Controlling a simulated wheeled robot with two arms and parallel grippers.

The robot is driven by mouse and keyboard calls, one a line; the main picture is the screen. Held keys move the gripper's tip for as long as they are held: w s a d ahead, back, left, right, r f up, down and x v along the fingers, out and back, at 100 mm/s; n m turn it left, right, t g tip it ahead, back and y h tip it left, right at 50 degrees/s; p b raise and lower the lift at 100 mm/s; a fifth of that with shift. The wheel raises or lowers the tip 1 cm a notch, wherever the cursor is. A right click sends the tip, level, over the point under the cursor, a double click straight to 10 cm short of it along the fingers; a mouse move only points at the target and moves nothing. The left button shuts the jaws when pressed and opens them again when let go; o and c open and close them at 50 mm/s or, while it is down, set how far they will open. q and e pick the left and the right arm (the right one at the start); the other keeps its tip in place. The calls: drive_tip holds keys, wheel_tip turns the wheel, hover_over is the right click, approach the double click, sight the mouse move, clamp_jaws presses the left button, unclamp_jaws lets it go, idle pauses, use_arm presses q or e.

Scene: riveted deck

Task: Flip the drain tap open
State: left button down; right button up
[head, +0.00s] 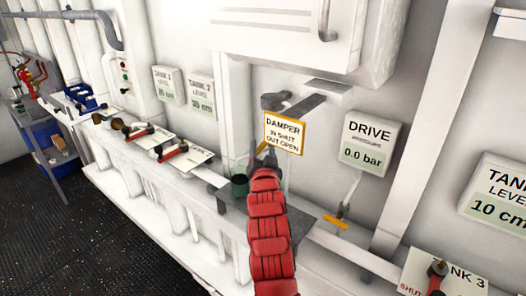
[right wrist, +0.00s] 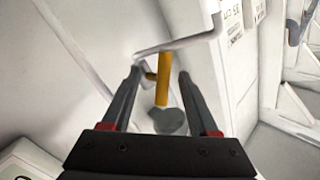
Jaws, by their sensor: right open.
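A yellow lever (head: 336,222) sits at the lower end of a thin pale pipe below the DRIVE pressure gauge (head: 370,143). No label naming the drain tap is readable. My right gripper (head: 263,153) is open, left of this lever, just below the DAMPER sign (head: 285,133). In the right wrist view a yellow lever (right wrist: 163,80) on a white pipe (right wrist: 180,43) shows between the spread fingers (right wrist: 159,74); I cannot tell whether it is the same lever or how far off it is. Nothing is held. My left gripper is out of view.
A greenish cup (head: 239,186) stands beside my right gripper. The damper's grey handle (head: 300,106) juts out above the sign. Several levers sit on the ledge to the left, and a red-handled one (head: 437,270) at lower right. The dark deck (head: 90,235) is clear.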

drive_tip(key=shift+c, duration=0.2)
clamp_jaws()
drive_tip(key=shift+r+n+g+h+b, duration=0.2)
drive_tip(key=shift+n+g+h+b, duration=0.15)
drive_tip(key=shift+n+g+b, duration=0.8)
drive_tip(key=shift+r+n+g+h+b, duration=0.15)
drive_tip(key=shift+n+g+h+b, duration=0.2)
drive_tip(key=shift+n+g+b, duration=0.75)
